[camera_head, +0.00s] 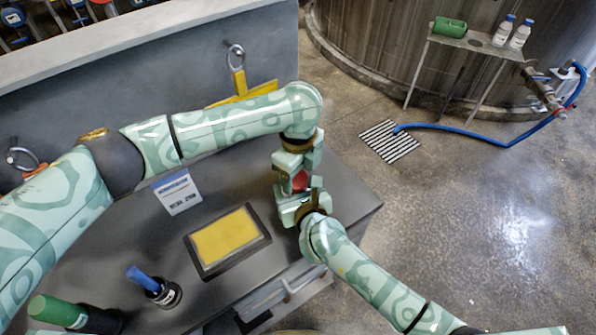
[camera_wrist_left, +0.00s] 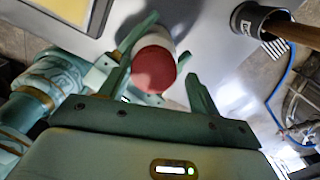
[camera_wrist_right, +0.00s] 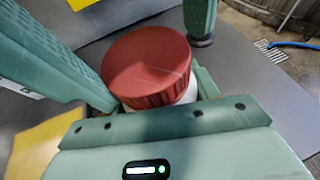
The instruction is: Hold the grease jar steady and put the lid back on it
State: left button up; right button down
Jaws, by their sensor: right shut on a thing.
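The grease jar has a white body (camera_wrist_right: 188,93) and a red lid (camera_wrist_right: 150,65) that rests over its mouth. I cannot tell whether the lid is fully seated. The lid also shows as a small red patch in the head view (camera_head: 300,181) and from above in the left wrist view (camera_wrist_left: 153,70). My right gripper (camera_head: 303,196) is shut on the jar body, near the counter's right side. My left gripper (camera_head: 299,172) is above the jar, its fingers apart on either side of the lid. The grippers hide most of the jar in the head view.
A dark cup (camera_wrist_left: 246,19) shows in the left wrist view.

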pick_arm(q)
jog(key=shift+s+a+f, duration=0.3)
jog(key=shift+f, duration=0.1)
jog(key=r, duration=0.4)
jog(key=shift+w, duration=0.2)
jog(key=shift+s+d+r, duration=0.1)
jog(key=shift+r, duration=0.25)
jog(key=shift+c, duration=0.4)
